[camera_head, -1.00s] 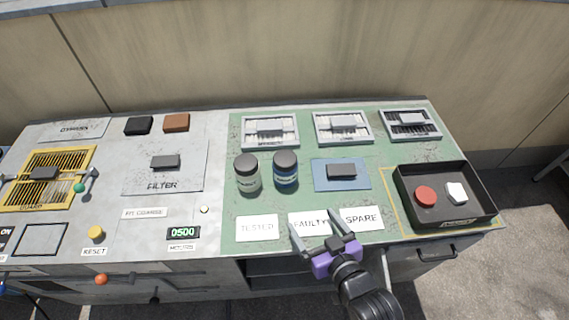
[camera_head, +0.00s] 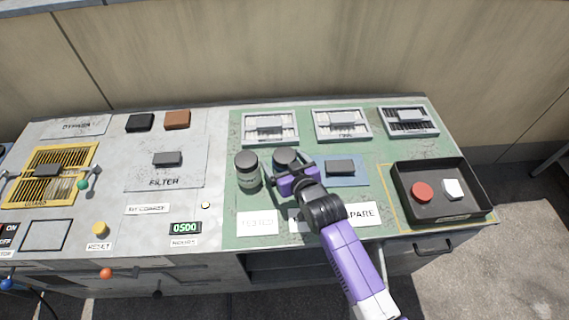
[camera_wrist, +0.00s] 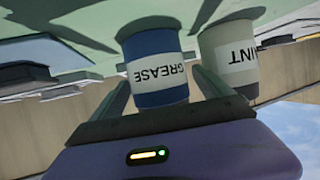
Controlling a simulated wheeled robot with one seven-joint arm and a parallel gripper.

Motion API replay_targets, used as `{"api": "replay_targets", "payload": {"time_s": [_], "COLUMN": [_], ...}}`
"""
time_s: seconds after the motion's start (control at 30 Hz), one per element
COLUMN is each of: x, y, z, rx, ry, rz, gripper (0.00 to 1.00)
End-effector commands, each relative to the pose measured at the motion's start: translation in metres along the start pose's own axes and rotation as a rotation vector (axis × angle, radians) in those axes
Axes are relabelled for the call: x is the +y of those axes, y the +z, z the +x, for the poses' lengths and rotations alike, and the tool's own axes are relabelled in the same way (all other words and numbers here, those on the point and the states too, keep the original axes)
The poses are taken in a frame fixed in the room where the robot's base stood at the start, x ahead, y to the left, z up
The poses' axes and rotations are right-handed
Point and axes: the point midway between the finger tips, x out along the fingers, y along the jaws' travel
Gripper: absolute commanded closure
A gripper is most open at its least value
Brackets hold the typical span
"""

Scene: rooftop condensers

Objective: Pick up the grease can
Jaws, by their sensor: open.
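The grease can (camera_head: 285,157) stands upright on the green mat; its dark lid shows in the head view, and my gripper hides most of its body. In the wrist view, which is upside down, the can (camera_wrist: 155,66) shows a blue body and a white band reading GREASE. My gripper (camera_head: 289,171) is open at the near side of the can. In the wrist view its two fingers lie to either side of the can, with gaps visible. I cannot tell whether they touch it.
A grey can (camera_head: 247,172) stands close to the left; in the wrist view its label (camera_wrist: 240,56) ends in INT. A blue pad with a dark block (camera_head: 340,167) lies to the right. A black tray (camera_head: 477,211) holds a red and a white piece. Framed filters (camera_head: 270,128) lie behind.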

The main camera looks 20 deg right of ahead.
Motion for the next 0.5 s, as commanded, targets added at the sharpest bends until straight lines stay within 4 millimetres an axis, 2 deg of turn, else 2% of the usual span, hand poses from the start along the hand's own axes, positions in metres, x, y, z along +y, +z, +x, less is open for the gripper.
{"api": "replay_targets", "payload": {"time_s": [0.1,0.2,0.47,0.5], "x": [0.000,0.000,0.000,0.000], "y": [0.000,0.000,0.000,0.000], "z": [0.015,0.021,0.022,0.022], "rx": [-0.001,0.000,0.000,0.000], "ry": [0.000,0.000,0.000,0.000], "rz": [-0.001,-0.001,0.000,0.000], "gripper": [0.11,0.11,0.11,0.19]}}
